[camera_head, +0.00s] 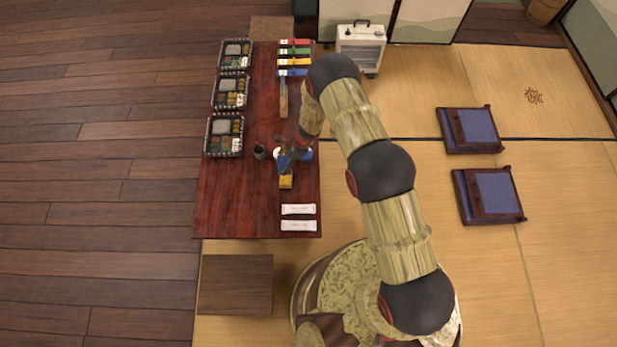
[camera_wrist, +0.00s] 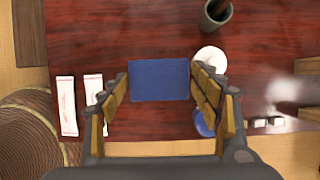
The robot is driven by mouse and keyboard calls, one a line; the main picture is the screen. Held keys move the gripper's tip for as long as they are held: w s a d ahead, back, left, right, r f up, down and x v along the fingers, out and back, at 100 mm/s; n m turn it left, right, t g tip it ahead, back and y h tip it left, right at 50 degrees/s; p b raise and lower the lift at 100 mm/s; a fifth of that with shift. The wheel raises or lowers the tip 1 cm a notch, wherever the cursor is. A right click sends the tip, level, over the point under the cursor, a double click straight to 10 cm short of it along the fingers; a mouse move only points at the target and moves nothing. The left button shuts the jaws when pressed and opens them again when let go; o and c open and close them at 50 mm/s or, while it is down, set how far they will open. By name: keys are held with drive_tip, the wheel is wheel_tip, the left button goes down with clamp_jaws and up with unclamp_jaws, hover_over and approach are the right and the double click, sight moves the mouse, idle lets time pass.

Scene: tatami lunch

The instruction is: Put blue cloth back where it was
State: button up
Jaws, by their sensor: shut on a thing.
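My gripper (camera_wrist: 160,95) is shut on the blue cloth (camera_wrist: 160,80), a flat dark-blue rectangle that spans the gap between the fingers in the wrist view. In the head view my gripper (camera_head: 286,165) is over the right side of the red-brown table (camera_head: 245,200), with the blue cloth (camera_head: 284,161) showing partly at it. A small yellow patch shows just below; I cannot tell whether it is a finger or another thing. The table under the cloth is hidden, and the height of the cloth above it is unclear.
A dark cup (camera_head: 260,151) and a white round dish (camera_wrist: 210,58) are close by. Two white packets (camera_head: 298,217) lie toward the table's near end. Bento trays (camera_head: 224,135) line the left edge.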

drive_tip(key=d+f+b, duration=0.1)
drive_tip(key=d+f, duration=0.1)
drive_tip(key=d, duration=0.1)
drive_tip(key=s+d+f+b, duration=0.1)
drive_tip(key=d+f, duration=0.2)
drive_tip(key=d+f+b, duration=0.1)
drive_tip(key=d+f, duration=0.2)
drive_tip(key=shift+s+d, duration=0.35)
drive_tip(key=shift+s, duration=0.05)
drive_tip(key=shift+d+f+b, duration=0.15)
drive_tip(key=shift+f+b, duration=0.8)
drive_tip(key=shift+f, duration=0.7)
drive_tip(key=shift+f, duration=0.1)
drive_tip(key=shift+f, duration=0.1)
drive_tip(key=o, duration=1)
drive_tip(key=shift+o, duration=0.5)
